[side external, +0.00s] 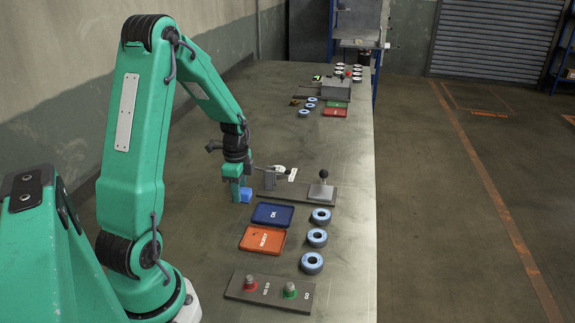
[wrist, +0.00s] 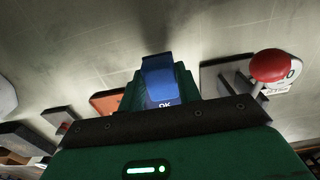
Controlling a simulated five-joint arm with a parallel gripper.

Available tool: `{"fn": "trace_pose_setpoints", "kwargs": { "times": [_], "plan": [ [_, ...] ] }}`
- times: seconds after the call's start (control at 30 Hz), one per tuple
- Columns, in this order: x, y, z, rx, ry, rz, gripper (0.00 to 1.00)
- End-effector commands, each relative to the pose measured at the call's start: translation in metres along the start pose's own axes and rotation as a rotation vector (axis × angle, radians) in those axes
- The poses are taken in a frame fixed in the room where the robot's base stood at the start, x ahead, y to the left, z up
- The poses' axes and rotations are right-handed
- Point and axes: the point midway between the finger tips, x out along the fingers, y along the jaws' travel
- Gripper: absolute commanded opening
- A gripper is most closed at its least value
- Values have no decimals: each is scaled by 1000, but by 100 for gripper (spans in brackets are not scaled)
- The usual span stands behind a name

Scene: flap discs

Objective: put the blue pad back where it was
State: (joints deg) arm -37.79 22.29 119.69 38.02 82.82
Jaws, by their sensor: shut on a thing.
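My gripper (side external: 240,193) points down over the bench, left of the blue OK tray. It is shut on the blue pad (side external: 246,195), a small block at its fingertips. In the wrist view the pad (wrist: 158,72) sits between the green fingers (wrist: 160,85), its upper part sticking out past them. I cannot tell whether its lower end touches the bench. Part of the blue OK tray (wrist: 166,103) shows behind the pad there; the whole tray (side external: 273,214) is clear in the side view, empty.
An orange reject tray (side external: 262,240) lies nearer than the OK tray. Blue-ringed discs (side external: 317,237) line the right. A fixture with a black knob (side external: 323,174) stands behind. A red-and-green button panel (side external: 269,290) is in front. Bare bench (side external: 190,190) lies left of the gripper.

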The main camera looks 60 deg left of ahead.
Motion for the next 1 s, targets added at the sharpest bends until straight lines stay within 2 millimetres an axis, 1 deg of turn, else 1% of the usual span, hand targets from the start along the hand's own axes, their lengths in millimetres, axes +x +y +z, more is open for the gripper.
{"fn": "trace_pose_setpoints", "kwargs": {
  "times": [0.1, 0.2, 0.3, 0.77, 0.8, 0.87, 0.9, 1.0],
  "plan": [
    [15, 1, 0, 0, -1, 4, 15],
    [24, 1, 0, 0, 0, 4, 15],
    [30, 0, 0, 0, 0, 1, 15],
    [34, 0, 0, 0, 0, 1, 15],
    [34, 0, 0, 0, 0, 0, 41],
    [34, 0, 0, 0, 0, 0, 53],
    [34, 0, 0, 0, 0, 0, 55],
    [34, 0, 0, 0, 0, 0, 55]
  ]
}}
